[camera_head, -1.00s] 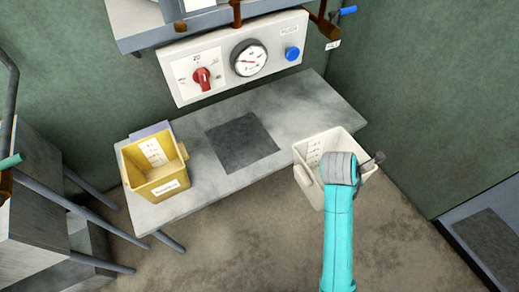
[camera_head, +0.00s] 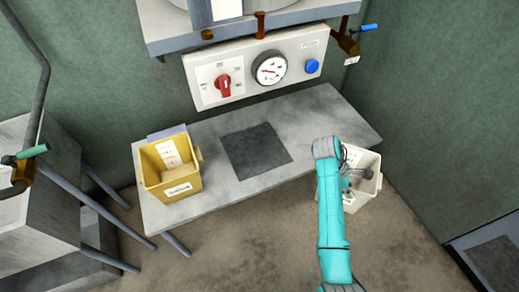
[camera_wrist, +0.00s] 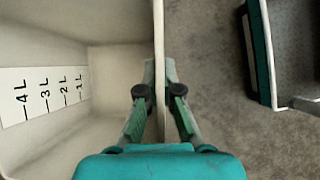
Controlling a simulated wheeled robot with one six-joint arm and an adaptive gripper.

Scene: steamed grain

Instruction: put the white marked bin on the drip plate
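The white marked bin (camera_head: 366,194) is at the right end of the grey table, partly hidden behind my arm. The wrist view shows its inside (camera_wrist: 120,60), with a white strip marked 1L to 4L on the left wall. My gripper (camera_wrist: 159,82) straddles the bin's upright wall, one finger inside and one outside, both tips close against it. It looks shut on that wall. I cannot tell whether the bin touches the table. The drip plate (camera_head: 256,150), a dark grey square, lies bare on the table left of the bin.
A yellow bin (camera_head: 172,170) with a front label stands at the left of the grey table (camera_head: 215,190). A panel with a red knob (camera_head: 223,86), gauge and blue button is behind. A grey shelf unit (camera_head: 35,225) stands far left.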

